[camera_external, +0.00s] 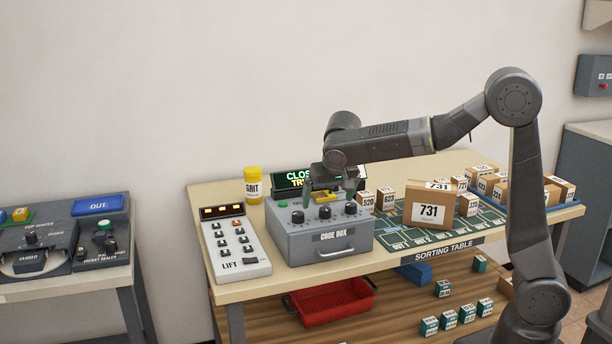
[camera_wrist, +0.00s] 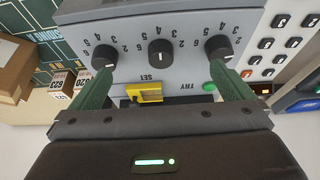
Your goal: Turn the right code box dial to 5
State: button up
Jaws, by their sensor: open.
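The grey code box (camera_external: 320,240) stands on the sorting table with three black dials along its top. Its right dial (camera_external: 350,208) is at the left of the wrist view (camera_wrist: 104,58), where the box appears upside down with numbers printed around each dial. The middle dial (camera_wrist: 161,52) and left dial (camera_wrist: 218,48) are also clear. I cannot tell which number the right dial points to. My gripper (camera_external: 329,190) is open above the back of the box. In the wrist view its fingers (camera_wrist: 165,88) are spread wide, with their tips near the two outer dials, and nothing is held.
A yellow SET part (camera_wrist: 145,92) and a green TRY button (camera_wrist: 209,86) lie behind the dials. A lit display sign (camera_external: 292,180) stands behind the box. The LIFT keypad (camera_external: 236,243) is to its left, and a 731 carton (camera_external: 430,212) to its right.

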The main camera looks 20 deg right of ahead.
jog(key=shift+w+f, duration=0.2)
jog(key=shift+f, duration=0.2)
